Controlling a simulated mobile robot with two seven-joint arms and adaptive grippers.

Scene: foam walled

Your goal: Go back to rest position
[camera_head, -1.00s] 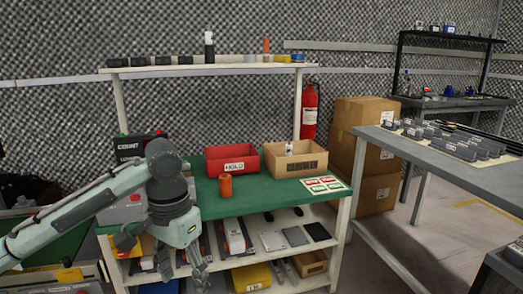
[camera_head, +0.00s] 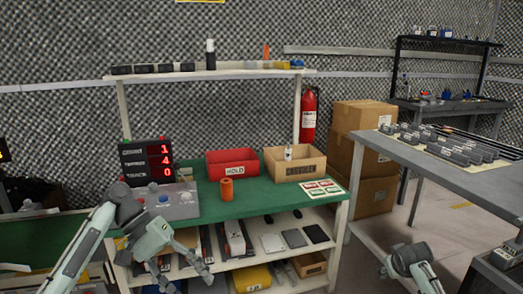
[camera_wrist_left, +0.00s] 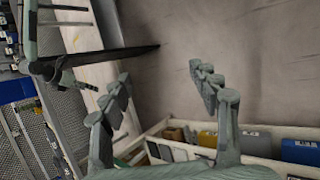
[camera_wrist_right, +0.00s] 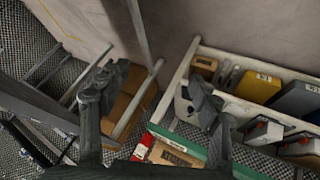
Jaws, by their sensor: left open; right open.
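My left gripper (camera_head: 188,268) is low at the left in the head view, in front of the workbench's shelves. In the left wrist view its fingers (camera_wrist_left: 168,95) are spread apart with nothing between them. My right arm (camera_head: 412,264) shows at the bottom right of the head view; its fingertips are out of that view. In the right wrist view the right gripper's fingers (camera_wrist_right: 150,90) are apart and empty. On the green workbench top (camera_head: 275,202) stand an orange cylinder (camera_head: 226,190), a red HOLD bin (camera_head: 232,163) and a tan bin (camera_head: 296,166) with a small white item in it.
A counter box (camera_head: 146,163) with lit red digits stands at the bench's left end. A grey table (camera_head: 440,166) with several grey parts is at the right. Cardboard boxes (camera_head: 365,150) and a fire extinguisher (camera_head: 309,115) stand behind. Floor between bench and table looks clear.

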